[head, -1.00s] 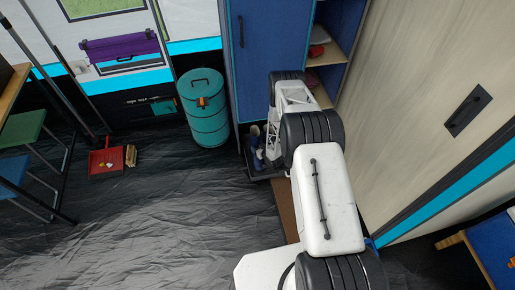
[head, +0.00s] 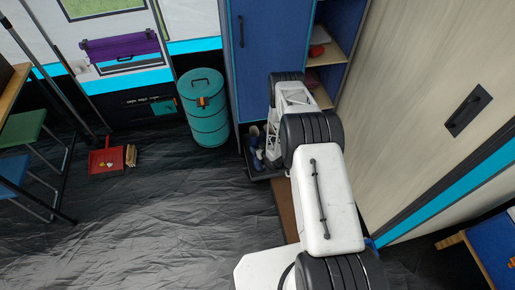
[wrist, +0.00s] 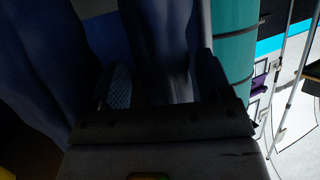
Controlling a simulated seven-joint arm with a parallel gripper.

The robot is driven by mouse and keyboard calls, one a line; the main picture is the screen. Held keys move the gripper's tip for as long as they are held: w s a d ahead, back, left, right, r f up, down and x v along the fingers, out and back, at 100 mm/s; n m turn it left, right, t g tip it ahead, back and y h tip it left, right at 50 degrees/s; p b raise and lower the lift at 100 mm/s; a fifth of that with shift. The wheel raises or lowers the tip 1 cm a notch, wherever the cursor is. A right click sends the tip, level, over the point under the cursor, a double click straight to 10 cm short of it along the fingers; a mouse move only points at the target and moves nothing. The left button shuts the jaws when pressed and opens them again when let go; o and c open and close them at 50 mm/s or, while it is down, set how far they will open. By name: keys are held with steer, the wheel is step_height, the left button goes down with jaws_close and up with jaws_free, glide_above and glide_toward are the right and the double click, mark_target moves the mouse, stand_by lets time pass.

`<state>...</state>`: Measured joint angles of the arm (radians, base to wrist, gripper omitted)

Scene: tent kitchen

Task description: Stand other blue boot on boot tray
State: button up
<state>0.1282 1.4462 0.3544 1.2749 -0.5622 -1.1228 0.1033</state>
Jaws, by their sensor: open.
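A blue boot (head: 257,154) with a pale opening at its top stands on the dark boot tray (head: 262,176), at the foot of the blue cabinet. In the wrist view a dark blue upright shape, probably a boot shaft (wrist: 160,50), is between the fingers of my gripper (wrist: 162,85). The fingers are apart, and I cannot tell whether they touch it. Another dark blue shape (wrist: 40,70) fills the left of the wrist view. In the head view my arm hides the gripper and part of the tray.
A teal stacked canister (head: 205,110) stands left of the cabinet (head: 270,60), close by; it also shows in the wrist view (wrist: 233,45). A wooden panel (head: 420,110) rises at the right. A red dustpan (head: 106,161) lies far left. The middle floor is clear.

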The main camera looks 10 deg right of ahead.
steer(key=shift+r, duration=0.1)
steer(key=v, duration=1.2)
stand_by(0.9)
